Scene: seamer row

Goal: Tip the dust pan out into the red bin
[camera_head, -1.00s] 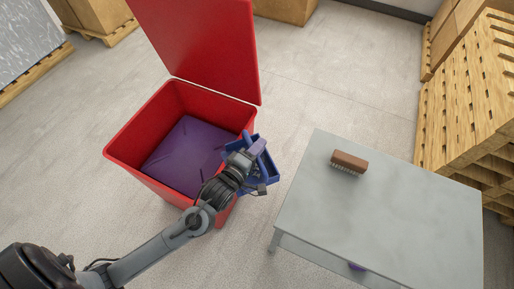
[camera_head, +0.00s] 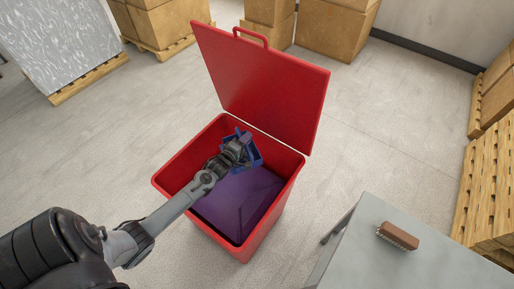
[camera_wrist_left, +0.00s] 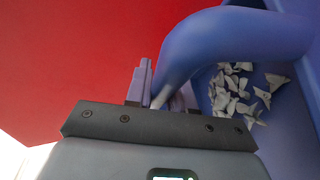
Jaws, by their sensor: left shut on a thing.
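My left gripper (camera_head: 237,147) is shut on the handle of the blue dust pan (camera_head: 255,156). Gripper and pan are over the opening of the red bin (camera_head: 270,218). In the left wrist view the dust pan (camera_wrist_left: 285,145) shows its curved handle and part of its tray. Several crumpled white scraps (camera_wrist_left: 240,92) lie in the tray. The bin's lid (camera_head: 265,90) stands open at the back. A purple surface (camera_head: 240,200) shows inside the bin. My right gripper is not in view.
A grey table (camera_head: 375,255) stands at the lower right with a brown brush (camera_head: 398,236) on it. Wooden pallets (camera_head: 488,190) are at the right edge. Cardboard boxes (camera_head: 338,28) stand behind the lid.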

